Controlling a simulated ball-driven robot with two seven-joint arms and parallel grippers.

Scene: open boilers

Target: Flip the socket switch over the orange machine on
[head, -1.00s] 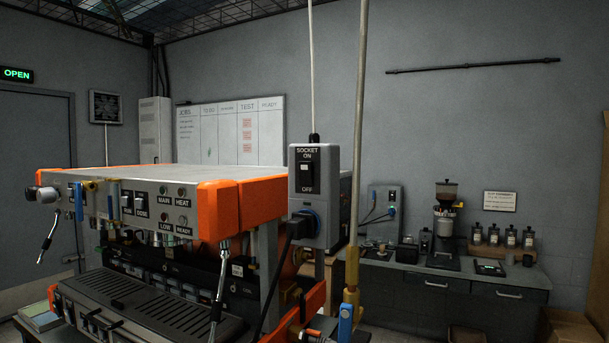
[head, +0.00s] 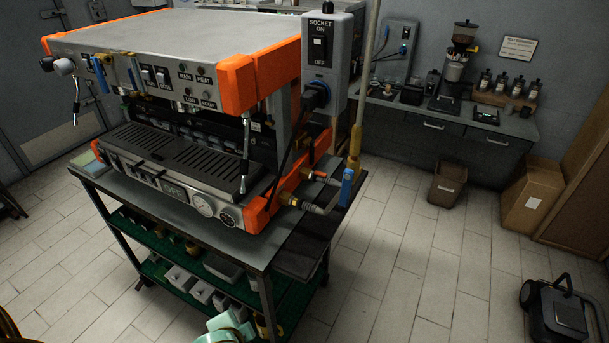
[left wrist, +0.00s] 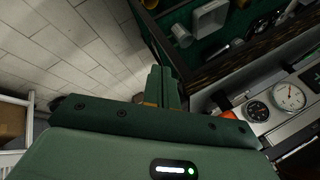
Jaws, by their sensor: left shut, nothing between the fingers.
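The orange machine (head: 190,45), with steel panels and orange corners, stands on a cart left of centre in the head view. My left gripper (left wrist: 167,82) shows green fingers shut and empty in the left wrist view, low by the cart and apart from the switch. My right gripper is not in view.
The cart (head: 250,258) has lower shelves with trays. A pole with a blue-handled valve (head: 347,187) stands right of the box. A counter (head: 440,120), bin (head: 447,183), carton (head: 531,195) and black wheeled machine (head: 560,315) are farther right. The tiled floor between is clear.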

